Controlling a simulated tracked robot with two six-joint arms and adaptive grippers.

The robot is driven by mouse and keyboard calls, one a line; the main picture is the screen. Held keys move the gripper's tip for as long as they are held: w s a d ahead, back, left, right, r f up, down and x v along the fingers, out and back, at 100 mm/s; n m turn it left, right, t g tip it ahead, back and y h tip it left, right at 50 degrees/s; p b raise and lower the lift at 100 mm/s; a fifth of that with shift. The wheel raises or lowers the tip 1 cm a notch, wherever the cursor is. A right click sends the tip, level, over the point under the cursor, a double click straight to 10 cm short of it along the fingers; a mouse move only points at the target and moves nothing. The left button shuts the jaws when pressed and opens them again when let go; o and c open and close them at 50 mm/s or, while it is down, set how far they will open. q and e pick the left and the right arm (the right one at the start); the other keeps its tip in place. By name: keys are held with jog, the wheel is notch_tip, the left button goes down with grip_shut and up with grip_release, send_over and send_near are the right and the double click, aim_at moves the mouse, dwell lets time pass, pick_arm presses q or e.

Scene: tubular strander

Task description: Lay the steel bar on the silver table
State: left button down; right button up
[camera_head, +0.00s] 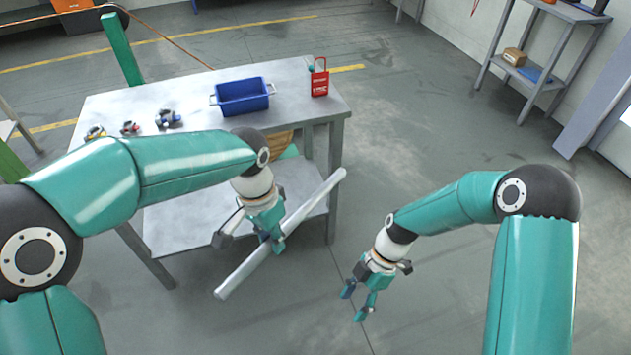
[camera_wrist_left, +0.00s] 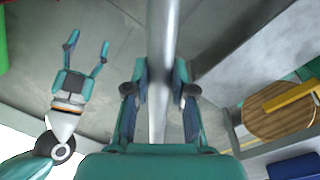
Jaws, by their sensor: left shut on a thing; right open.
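The steel bar (camera_head: 304,211) is a long light-grey rod, held in the air in front of the silver table (camera_head: 295,75). It slants from lower left to upper right in the head view, and its upper right end is near the table's front right leg. My left gripper (camera_head: 273,241) is shut on the bar near its middle. In the left wrist view the bar (camera_wrist_left: 161,60) runs between the fingers of the left gripper (camera_wrist_left: 160,85). My right gripper (camera_head: 352,302) is open and empty, to the right of the bar; it also shows in the left wrist view (camera_wrist_left: 87,50).
On the tabletop are a blue bin (camera_head: 243,97), a red lockout tag (camera_head: 319,78) and several small parts (camera_head: 168,119). The table's front right top is bare. A lower shelf (camera_head: 190,222) lies under it. A side shelf (camera_head: 540,72) stands far right. Floor between is clear.

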jog(key=w+a+r+n+t, duration=0.1)
jog(key=w+r+n, duration=0.3)
jog(key=r, duration=0.3)
jog(key=w+a+r+n, duration=0.1)
jog(key=w+r+n, duration=0.2)
jog(key=w+r, duration=0.25)
jog(key=n+t, duration=0.2)
jog(key=n, duration=0.1)
send_near(289, 219)
jog(key=shift+m+y, duration=0.3)
jog(key=shift+y, duration=0.1)
jog(key=x, duration=1)
jog(key=shift+d+f, duration=0.1)
jog(key=shift+f, duration=0.3)
